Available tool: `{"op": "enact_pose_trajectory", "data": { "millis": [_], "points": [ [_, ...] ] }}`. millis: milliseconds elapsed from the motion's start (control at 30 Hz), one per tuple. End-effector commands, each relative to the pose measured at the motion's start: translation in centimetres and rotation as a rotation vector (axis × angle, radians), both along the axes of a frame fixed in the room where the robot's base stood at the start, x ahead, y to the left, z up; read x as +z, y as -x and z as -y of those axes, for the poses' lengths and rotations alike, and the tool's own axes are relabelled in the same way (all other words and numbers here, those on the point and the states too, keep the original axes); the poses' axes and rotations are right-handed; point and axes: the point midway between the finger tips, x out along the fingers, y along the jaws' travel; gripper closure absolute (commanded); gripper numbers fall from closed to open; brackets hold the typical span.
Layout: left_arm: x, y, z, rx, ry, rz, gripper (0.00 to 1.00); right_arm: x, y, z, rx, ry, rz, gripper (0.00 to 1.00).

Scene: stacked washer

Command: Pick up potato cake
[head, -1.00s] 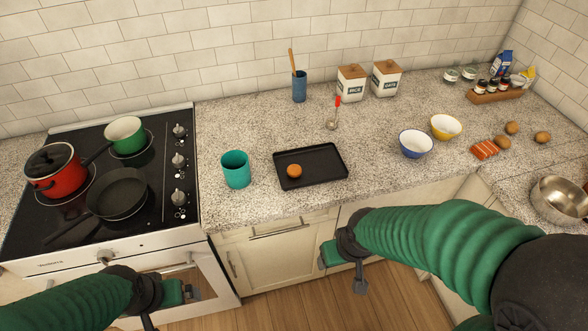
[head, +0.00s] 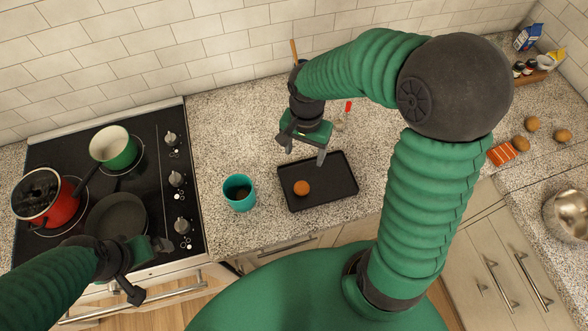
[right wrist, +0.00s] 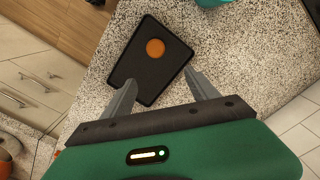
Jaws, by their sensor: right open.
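The potato cake (head: 301,188) is a small round orange-brown patty. It lies on the left part of a black rectangular tray (head: 335,181) on the counter. In the right wrist view the cake (right wrist: 155,48) is fully visible on the tray (right wrist: 132,72), beyond the gap between my fingers. My right gripper (head: 305,152) is open and empty, above the tray's far edge, with its fingers apart and not touching the cake. My left gripper (head: 150,268) is in front of the stove at the lower left; its finger opening is unclear.
A teal cup (head: 239,194) stands just left of the tray. The stove (head: 75,160) at left holds a red pot (head: 52,205), a green pot (head: 112,149) and a dark pan (head: 118,214). Speckled counter around the tray is mostly clear.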

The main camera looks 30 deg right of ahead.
Motion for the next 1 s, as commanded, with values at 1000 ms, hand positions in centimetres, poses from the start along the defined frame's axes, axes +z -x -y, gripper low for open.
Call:
{"op": "enact_pose_trajectory", "data": {
  "millis": [1000],
  "points": [
    [0.0,0.0,0.0,0.000,0.000,0.000,0.03,-15.8,0.7,-0.9,0.006,-0.003,-0.002,0.32]
  ]
}}
